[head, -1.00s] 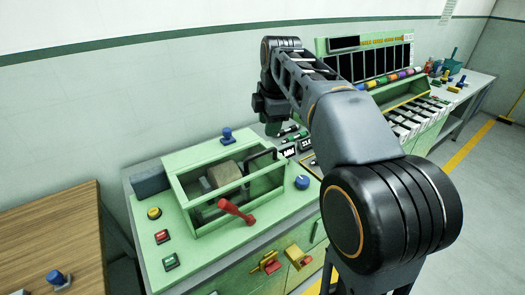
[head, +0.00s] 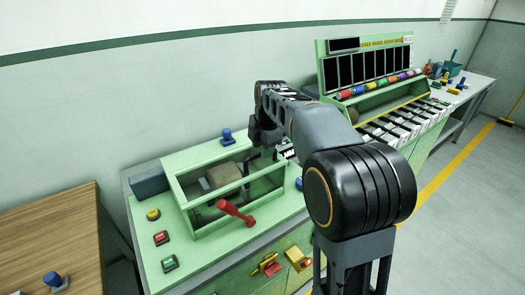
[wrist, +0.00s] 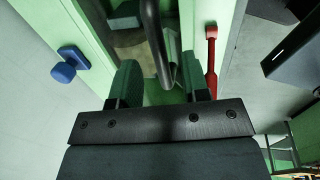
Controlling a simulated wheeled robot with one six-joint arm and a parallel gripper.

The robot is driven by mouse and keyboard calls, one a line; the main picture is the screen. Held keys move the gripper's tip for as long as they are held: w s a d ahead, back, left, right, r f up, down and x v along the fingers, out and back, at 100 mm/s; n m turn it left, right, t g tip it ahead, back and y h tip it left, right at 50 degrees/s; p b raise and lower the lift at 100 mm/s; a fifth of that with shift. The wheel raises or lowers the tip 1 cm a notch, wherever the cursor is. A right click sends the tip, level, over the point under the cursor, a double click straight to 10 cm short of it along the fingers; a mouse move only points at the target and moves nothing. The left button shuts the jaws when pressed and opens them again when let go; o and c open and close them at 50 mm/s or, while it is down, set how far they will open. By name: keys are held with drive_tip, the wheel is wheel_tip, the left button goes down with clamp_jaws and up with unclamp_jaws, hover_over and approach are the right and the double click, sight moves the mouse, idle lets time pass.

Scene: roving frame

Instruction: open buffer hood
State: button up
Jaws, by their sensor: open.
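The buffer hood (head: 186,193) is a green-framed box with see-through panels on the green machine, and it looks closed. A grey-brown wheel-like block (head: 224,175) shows inside it. The hood's dark bar handle (wrist: 153,40) stands between the two fingers of my gripper (wrist: 163,84) in the wrist view. My gripper is open, with a finger to each side of the bar; I cannot tell whether either touches it. In the head view my gripper is at the hood's right end, where my arm partly hides the handle.
A red lever (head: 234,213) sticks out at the hood's front and shows close to the right finger in the wrist view (wrist: 212,60). Yellow, red and green buttons line the left side. A wooden table (head: 50,235) is at left.

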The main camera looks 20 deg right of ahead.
drive_tip(key=shift+w+f, duration=0.15)
drive_tip(key=shift+f, duration=0.7)
drive_tip(key=shift+c, duration=0.2)
clamp_jaws()
